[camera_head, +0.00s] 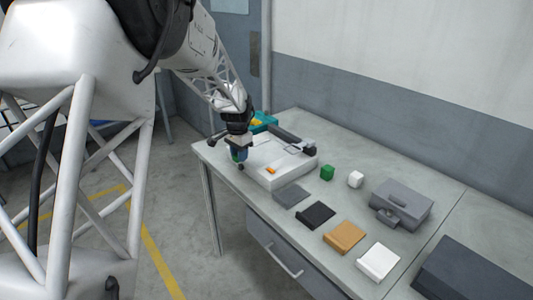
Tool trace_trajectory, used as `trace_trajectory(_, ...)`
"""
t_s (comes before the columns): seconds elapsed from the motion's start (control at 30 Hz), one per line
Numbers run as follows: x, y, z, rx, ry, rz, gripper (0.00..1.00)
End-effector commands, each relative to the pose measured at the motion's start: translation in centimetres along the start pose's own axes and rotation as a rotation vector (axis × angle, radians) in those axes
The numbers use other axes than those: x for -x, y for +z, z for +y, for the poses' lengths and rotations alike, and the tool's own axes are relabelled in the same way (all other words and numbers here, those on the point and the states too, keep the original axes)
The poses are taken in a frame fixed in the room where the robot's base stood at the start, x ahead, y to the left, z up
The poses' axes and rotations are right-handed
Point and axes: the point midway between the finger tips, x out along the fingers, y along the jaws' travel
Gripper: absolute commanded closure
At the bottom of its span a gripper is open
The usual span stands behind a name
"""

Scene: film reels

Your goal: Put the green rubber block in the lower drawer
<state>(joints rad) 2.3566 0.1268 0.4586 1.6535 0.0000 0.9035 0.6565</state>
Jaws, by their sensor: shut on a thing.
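A small green block (326,172) sits on the grey table, to the right of a white device and apart from my gripper. My gripper (239,164) is at the table's left end, in front of the white device's left side. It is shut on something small. Green and blue show at the jaws, but the held thing is too small to identify. The drawer (277,249) under the table's front edge has a pale bar handle and looks shut. No second drawer is clearly visible.
The white device (284,162) has a dark arm and an orange part. A teal box (264,119) stands behind my gripper. A white block (355,179), grey case (402,204), and grey, black (316,215), orange (344,237) and white (378,262) flat pieces lie to the right.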

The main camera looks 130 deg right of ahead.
Motion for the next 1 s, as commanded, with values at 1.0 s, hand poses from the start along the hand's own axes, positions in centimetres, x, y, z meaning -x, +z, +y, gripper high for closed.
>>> trace_trajectory(1.0,0.2,-3.7,7.0,-0.129,-0.001,0.001,0.91)
